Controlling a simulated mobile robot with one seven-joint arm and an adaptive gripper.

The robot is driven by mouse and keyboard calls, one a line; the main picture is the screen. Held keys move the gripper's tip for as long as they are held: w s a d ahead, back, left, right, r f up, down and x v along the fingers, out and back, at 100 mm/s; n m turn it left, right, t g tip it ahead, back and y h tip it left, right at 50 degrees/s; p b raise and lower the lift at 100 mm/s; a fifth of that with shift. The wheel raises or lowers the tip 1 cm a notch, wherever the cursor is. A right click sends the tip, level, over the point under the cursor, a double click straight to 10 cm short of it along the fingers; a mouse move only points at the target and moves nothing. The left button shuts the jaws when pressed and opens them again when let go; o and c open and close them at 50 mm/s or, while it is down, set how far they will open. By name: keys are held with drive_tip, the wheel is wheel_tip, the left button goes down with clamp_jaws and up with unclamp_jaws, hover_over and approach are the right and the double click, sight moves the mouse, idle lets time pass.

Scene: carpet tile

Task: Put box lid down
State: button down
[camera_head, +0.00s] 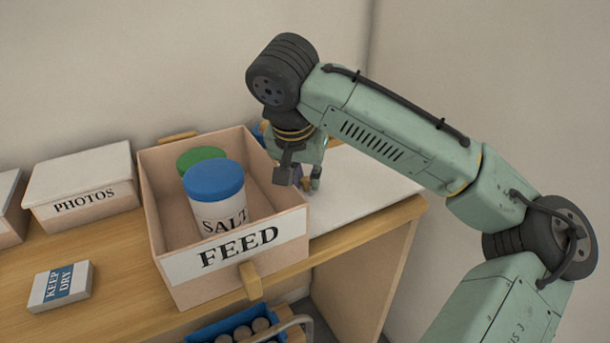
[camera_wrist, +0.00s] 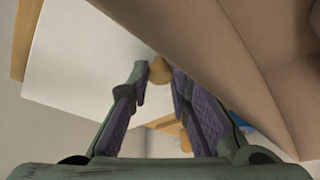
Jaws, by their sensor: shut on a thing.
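The box lid (camera_head: 368,182) is a flat white panel at the right end of the wooden table, right of the open FEED box (camera_head: 163,225). My gripper (camera_head: 306,186) points down at the lid's left part, close to the box's right wall. In the wrist view, my gripper's fingers (camera_wrist: 160,78) are closed around a small wooden knob (camera_wrist: 158,70) against the white lid (camera_wrist: 85,60). The lid looks level; I cannot tell whether it touches the table. The box wall (camera_wrist: 215,45) fills the upper right there.
A salt tub with blue lid (camera_head: 214,190) and a green-topped tub (camera_head: 202,156) stand in the box. A PHOTOS box (camera_head: 84,185) and KEEP DRY packet (camera_head: 60,286) are at left. A blue crate (camera_head: 205,331) is below the table (camera_head: 125,290). Walls stand behind.

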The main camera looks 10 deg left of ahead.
drive_tip(key=c, duration=1.5)
unclamp_jaws()
drive_tip(key=shift+o, duration=0.2)
drive_tip(key=shift+r, duration=0.15)
drive_tip(key=v, duration=1.2)
drive_tip(key=shift+b, duration=0.45)
drive_tip(key=shift+a, duration=0.1)
